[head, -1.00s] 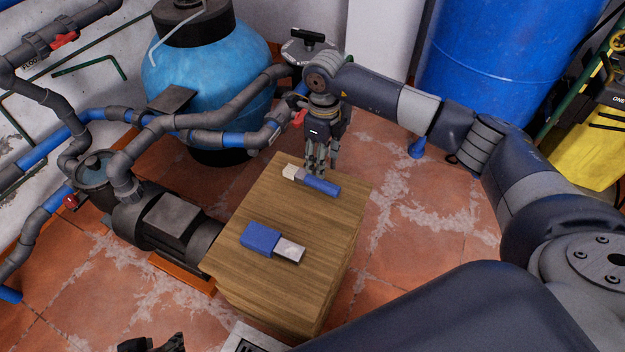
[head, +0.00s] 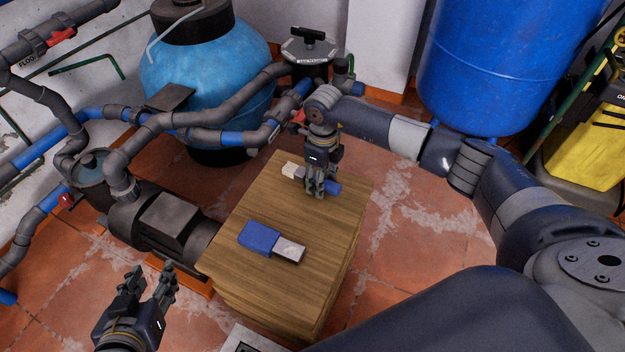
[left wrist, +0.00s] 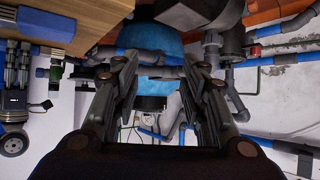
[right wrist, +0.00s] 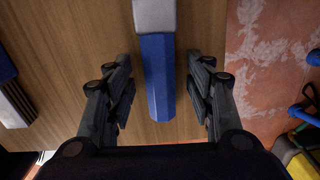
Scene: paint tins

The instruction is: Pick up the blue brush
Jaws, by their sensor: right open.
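A slim blue brush with a pale end lies on the wooden box top, far side; its handle (head: 333,187) and pale end (head: 289,170) show around my right gripper (head: 320,190). In the right wrist view the blue handle (right wrist: 157,80) lies between the two fingers of the open right gripper (right wrist: 160,98), with gaps on both sides. A wider blue item with a pale grey end (head: 260,239) lies nearer on the same box. My left gripper (head: 150,284) is open and empty, left of the box's near end; its spread fingers (left wrist: 157,88) show in the left wrist view.
The wooden box (head: 322,235) has bare top around both items. A dark pump (head: 165,222) and grey-blue pipes stand close on its left. A blue tank (head: 205,75) is behind; a blue barrel (head: 505,60) stands back right. Tiled floor is free right of the box.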

